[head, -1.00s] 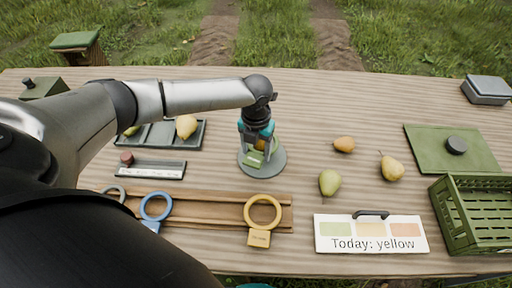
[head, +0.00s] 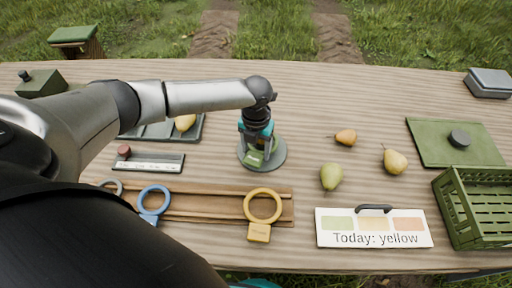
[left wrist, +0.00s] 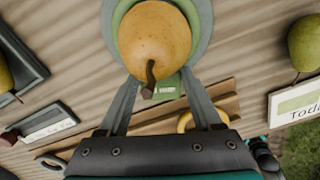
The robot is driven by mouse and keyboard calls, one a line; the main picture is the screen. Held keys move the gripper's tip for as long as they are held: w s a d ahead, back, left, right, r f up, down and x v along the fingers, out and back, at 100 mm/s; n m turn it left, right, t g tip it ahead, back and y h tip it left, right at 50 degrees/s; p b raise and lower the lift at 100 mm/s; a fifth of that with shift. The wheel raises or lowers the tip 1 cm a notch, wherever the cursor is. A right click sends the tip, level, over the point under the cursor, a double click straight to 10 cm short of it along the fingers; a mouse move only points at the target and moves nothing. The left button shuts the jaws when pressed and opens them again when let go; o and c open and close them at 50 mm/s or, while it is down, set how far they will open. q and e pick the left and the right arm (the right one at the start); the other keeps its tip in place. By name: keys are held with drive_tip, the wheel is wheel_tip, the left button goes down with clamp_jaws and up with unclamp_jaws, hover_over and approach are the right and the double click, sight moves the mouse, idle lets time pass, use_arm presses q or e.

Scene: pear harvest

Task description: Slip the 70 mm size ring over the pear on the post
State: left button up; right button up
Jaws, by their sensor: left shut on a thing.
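The yellow pear (left wrist: 154,40) stands on the post, stem toward the left wrist camera. The post's grey base disc (head: 277,160) shows in the head view; the post itself is mostly hidden by my gripper. A green size ring (left wrist: 121,14) shows around the pear in the left wrist view, with its tag (left wrist: 165,88) toward my gripper. Its height on the pear and any touch between them I cannot tell. My left gripper (head: 256,150) points down over the post, shut on the green ring. The tag's print is too small to read surely.
A wooden rack (head: 200,204) holds a yellow ring (head: 249,207), a blue ring (head: 141,203) and a grey ring. Loose pears (head: 331,177) lie right of the post. A sign (head: 326,239), green crate (head: 447,221) and green mat (head: 428,150) stand further right.

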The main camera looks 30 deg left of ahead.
use_arm(q)
drive_tip(key=o, duration=1.4)
wheel_tip(320, 180, up, 15)
drive_tip(key=p, duration=0.2)
drive_tip(key=shift+r, duration=0.15)
drive_tip(key=shift+p, duration=0.3)
